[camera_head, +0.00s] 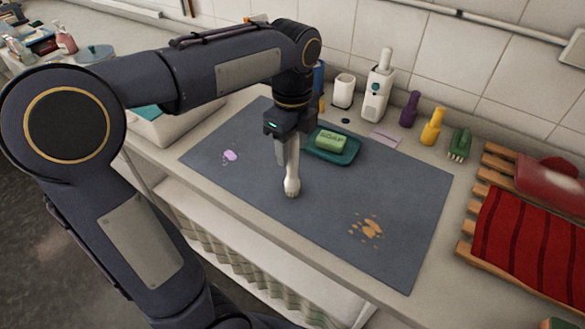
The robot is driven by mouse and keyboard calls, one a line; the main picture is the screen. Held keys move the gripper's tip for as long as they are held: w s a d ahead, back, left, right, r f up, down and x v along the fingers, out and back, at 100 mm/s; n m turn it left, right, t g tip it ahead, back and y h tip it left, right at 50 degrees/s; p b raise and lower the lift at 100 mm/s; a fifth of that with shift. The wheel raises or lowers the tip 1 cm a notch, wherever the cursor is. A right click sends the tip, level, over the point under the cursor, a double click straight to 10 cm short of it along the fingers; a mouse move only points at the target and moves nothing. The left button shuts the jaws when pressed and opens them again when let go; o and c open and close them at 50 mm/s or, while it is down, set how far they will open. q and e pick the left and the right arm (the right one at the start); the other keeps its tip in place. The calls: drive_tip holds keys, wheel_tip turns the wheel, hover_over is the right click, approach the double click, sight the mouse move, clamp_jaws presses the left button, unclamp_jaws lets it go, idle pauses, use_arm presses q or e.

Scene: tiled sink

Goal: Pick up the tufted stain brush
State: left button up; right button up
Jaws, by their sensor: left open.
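A slim white brush-like thing (292,177) stands upright on the blue-grey mat (250,205), with a wider, pale, tufted-looking lower end. It looks like the stain brush. My left gripper (292,150) points down over it, open, with its fingers around the upper part of the white handle. The top of the handle is hidden by the gripper, and I cannot tell whether a finger touches it. A small green brush with pale bristles (460,145) stands at the back right, off the mat. My right gripper is not in view.
A teal tray (349,153) with a green sponge (331,141) lies just right of the gripper. A brown stain (366,228) and a lilac blob (230,155) mark the mat. Bottles (433,127) line the wall. A wooden rack with red cloth (525,240) stands right.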

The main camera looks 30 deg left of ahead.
use_arm(q)
clamp_jaws()
drive_tip(key=shift+r, duration=0.15)
